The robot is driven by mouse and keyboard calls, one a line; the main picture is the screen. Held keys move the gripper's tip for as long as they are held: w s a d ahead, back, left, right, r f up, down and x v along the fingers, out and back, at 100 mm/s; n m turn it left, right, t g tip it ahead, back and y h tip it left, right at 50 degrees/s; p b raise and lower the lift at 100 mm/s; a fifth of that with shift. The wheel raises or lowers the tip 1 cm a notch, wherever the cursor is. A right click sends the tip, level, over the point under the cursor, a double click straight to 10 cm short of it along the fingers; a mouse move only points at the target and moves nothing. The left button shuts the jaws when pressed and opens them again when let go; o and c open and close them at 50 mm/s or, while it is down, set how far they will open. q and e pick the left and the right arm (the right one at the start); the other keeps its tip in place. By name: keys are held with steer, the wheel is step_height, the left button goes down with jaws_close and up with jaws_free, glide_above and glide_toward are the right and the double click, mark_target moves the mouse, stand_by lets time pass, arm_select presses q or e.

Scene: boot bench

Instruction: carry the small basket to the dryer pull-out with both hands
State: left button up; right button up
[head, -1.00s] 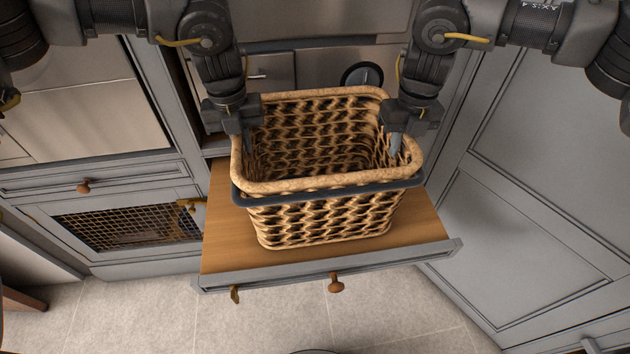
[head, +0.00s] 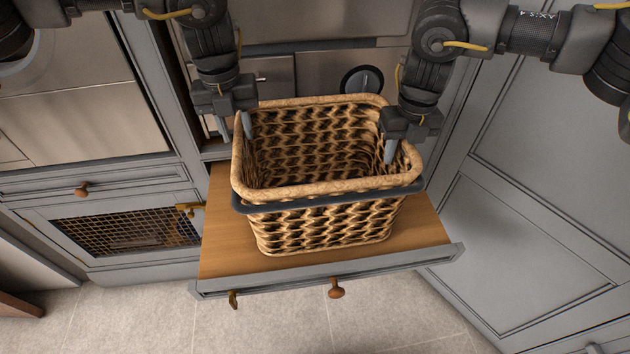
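The small basket (head: 325,225), woven tan and brown with a dark band below its rim, stands upright on the wooden dryer pull-out (head: 222,245). My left gripper (head: 236,124) is at the basket's left rim, towards the back. One finger shows on the inner side, apart from the wall, and the gripper looks open. My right gripper (head: 402,150) is at the right rim. Its inner finger hangs inside the basket with a gap to the rim, and it looks open too. The basket looks empty.
The pull-out has a grey front with a wooden knob (head: 336,288). A grey panelled door (head: 530,240) stands close on the right. A mesh-fronted cabinet (head: 125,225) is on the left. Bare wood shows around the basket, and the tiled floor in front is clear.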

arm_select(q)
step_height(320, 180, up, 6)
steer(key=shift+a+r, duration=0.1)
steer(key=shift+r, duration=0.15)
arm_select(e)
step_height(320, 180, up, 12)
steer(key=shift+d+f, duration=0.15)
steer(key=shift+f, duration=0.1)
steer(key=shift+r, duration=0.25)
stand_by(0.4)
